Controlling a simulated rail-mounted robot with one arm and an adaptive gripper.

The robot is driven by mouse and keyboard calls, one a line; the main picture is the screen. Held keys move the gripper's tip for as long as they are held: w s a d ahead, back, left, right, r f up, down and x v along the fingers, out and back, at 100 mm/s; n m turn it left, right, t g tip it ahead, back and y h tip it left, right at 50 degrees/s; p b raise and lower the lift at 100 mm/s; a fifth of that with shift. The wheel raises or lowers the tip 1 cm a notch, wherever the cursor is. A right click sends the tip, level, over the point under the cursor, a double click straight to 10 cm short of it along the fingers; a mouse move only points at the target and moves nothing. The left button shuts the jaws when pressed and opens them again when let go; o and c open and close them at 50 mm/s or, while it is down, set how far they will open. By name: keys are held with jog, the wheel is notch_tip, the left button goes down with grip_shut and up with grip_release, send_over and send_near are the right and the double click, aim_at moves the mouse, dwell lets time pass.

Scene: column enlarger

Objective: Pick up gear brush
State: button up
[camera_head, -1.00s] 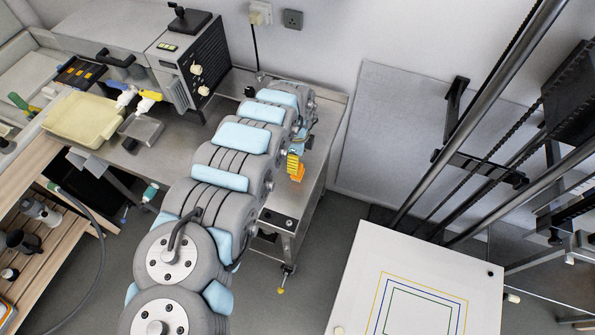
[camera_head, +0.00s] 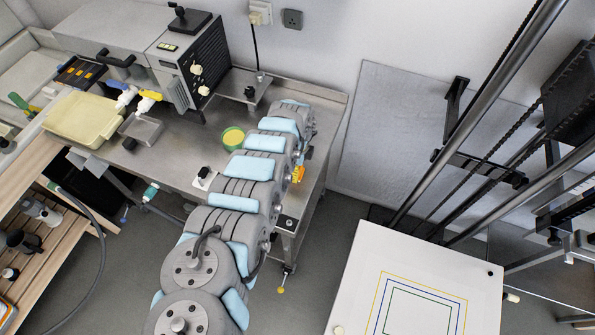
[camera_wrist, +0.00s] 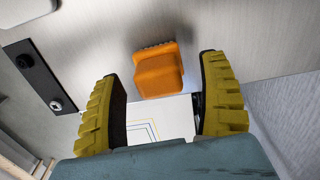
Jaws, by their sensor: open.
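An orange block-like piece with a ridged dark edge, which I take to be the gear brush (camera_wrist: 158,72), lies on the steel table top in the wrist view. My gripper (camera_wrist: 165,95) is open, with one yellow ribbed finger on each side of the lower part of this view. The orange piece shows in the gap between the fingers, beyond their tips, and neither finger visibly touches it. In the head view my arm hides most of the gripper; only a small orange-yellow patch shows beside the wrist, at the table's right side.
The steel table (camera_head: 185,140) carries a grey machine (camera_head: 190,70), a green-yellow round tin (camera_head: 232,138) and a yellow tray (camera_head: 82,118). A black strip with knobs (camera_wrist: 38,75) lies left of the orange piece. A white enlarger baseboard (camera_head: 415,285) stands right, beyond a floor gap.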

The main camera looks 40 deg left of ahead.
jog(key=shift+f, duration=0.15)
jog(key=c, duration=1.3)
